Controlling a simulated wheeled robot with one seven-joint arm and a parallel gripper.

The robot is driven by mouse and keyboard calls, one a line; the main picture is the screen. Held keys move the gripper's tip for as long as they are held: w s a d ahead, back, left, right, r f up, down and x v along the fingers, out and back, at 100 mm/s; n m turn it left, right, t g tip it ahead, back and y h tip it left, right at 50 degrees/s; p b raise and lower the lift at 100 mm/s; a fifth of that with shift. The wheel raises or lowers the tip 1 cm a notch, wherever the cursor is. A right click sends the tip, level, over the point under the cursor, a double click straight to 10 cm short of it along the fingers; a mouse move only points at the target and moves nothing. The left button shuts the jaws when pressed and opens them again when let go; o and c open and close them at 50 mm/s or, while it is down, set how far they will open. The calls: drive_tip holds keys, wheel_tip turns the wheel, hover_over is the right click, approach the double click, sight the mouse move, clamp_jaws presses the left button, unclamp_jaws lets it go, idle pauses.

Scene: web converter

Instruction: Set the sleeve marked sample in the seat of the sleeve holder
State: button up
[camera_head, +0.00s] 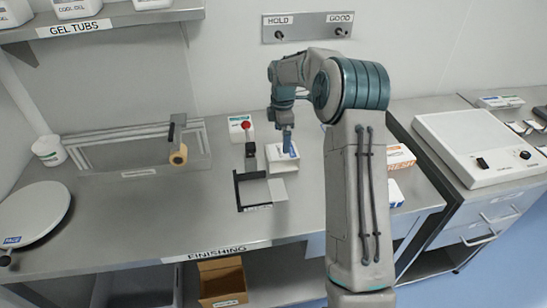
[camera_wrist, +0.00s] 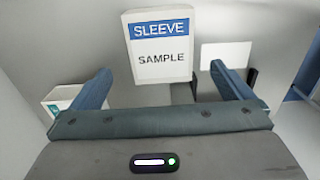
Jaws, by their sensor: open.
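The sleeve marked sample is a white box with a blue band. In the wrist view the sleeve (camera_wrist: 161,66) faces me, its marking readable, between and beyond the two fingers. My gripper (camera_wrist: 163,85) is open, with clear gaps beside the sleeve. In the head view my gripper (camera_head: 287,150) points down over the white sleeve (camera_head: 275,160), partly covering it. What looks like the sleeve holder, a black L-shaped frame (camera_head: 238,190) with a pale plate, lies on the bench just in front and left of the sleeve. Its label is too small to read.
A box with a red knob in front of it (camera_head: 240,126) stands behind. A roll stand (camera_head: 178,155) and round plate (camera_head: 35,215) are to the left. The bench front (camera_head: 150,240) is clear.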

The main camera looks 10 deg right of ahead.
sight(282, 157)
drive_tip(key=shift+d+f, duration=0.2)
drive_tip(key=shift+f, duration=0.15)
drive_tip(key=shift+a+f+p, duration=0.15)
drive_tip(key=shift+f+p, duration=0.8)
drive_tip(key=shift+f, duration=1.4)
drive_tip(key=c, duration=1)
drive_tip(key=shift+o, duration=0.2)
drive_tip(key=shift+r, duration=0.1)
